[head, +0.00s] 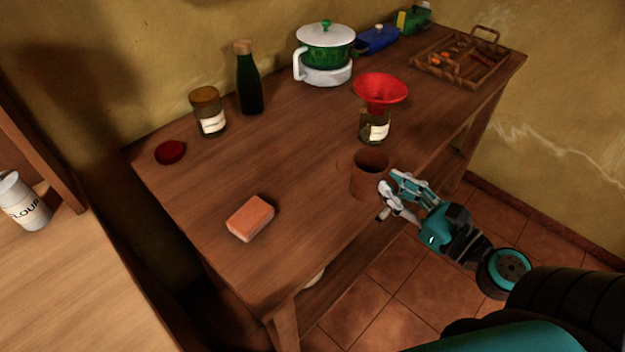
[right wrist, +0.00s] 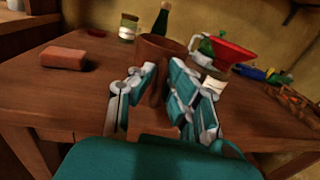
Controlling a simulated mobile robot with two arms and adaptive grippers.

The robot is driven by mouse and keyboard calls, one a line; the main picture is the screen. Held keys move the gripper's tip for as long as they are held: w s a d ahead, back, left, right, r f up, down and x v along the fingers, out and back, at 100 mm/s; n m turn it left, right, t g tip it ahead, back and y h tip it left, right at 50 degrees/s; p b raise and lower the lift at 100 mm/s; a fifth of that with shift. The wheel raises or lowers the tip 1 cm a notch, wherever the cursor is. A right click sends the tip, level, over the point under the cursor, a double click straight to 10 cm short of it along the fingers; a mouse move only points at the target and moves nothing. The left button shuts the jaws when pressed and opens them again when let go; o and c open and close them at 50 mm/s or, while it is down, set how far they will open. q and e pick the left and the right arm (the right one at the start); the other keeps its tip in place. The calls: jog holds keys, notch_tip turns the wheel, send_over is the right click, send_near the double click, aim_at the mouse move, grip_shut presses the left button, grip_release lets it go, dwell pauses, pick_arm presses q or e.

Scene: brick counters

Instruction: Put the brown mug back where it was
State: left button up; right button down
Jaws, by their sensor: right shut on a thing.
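The brown mug (head: 368,178) is upright at the front edge of the wooden table (head: 300,190); I cannot tell whether its base touches the top. My right gripper (head: 393,195) comes in from the front right and is shut on the mug's near side. In the right wrist view the mug (right wrist: 160,50) stands just beyond the fingers of my gripper (right wrist: 160,92), with its handle side between them. My left gripper is not in view.
A jar with a red funnel (head: 380,88) stands close behind the mug. An orange sponge-like block (head: 250,218) lies to the left. A brown-lidded jar (head: 207,110), dark bottle (head: 248,85), green pot (head: 326,52) and wooden tray (head: 438,72) are farther back. Bare tabletop lies between block and mug.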

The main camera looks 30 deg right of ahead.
jog(key=shift+s+d+r+n+y+b, duration=0.15)
jog(key=shift+s+d+y+b, duration=0.15)
jog(key=shift+d, duration=0.2)
jog(key=shift+s+d+f+n+y+b, duration=0.1)
jog(key=shift+s+d+n+y+b, duration=0.15)
jog(key=shift+d, duration=0.2)
jog(key=shift+w+a+r, duration=0.1)
jog(key=shift+w+r, duration=0.1)
jog(key=a+p+x, duration=0.1)
jog(key=p+x, duration=0.1)
jog(key=x, duration=0.3)
jog(key=f+p+x, duration=0.1)
jog(key=p+x, duration=0.2)
jog(key=x, duration=0.2)
jog(key=a+f+p+x, duration=0.1)
jog(key=p+x, duration=0.2)
jog(key=x, duration=0.2)
jog(key=shift+s+a+f, duration=0.15)
jog(key=shift+s+a, duration=0.15)
jog(key=shift+s, duration=0.05)
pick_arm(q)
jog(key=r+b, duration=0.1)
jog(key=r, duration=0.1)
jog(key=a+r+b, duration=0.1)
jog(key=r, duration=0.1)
pick_arm(e)
notch_tip(320, 180, down, 3)
jog(key=shift+f, duration=0.15)
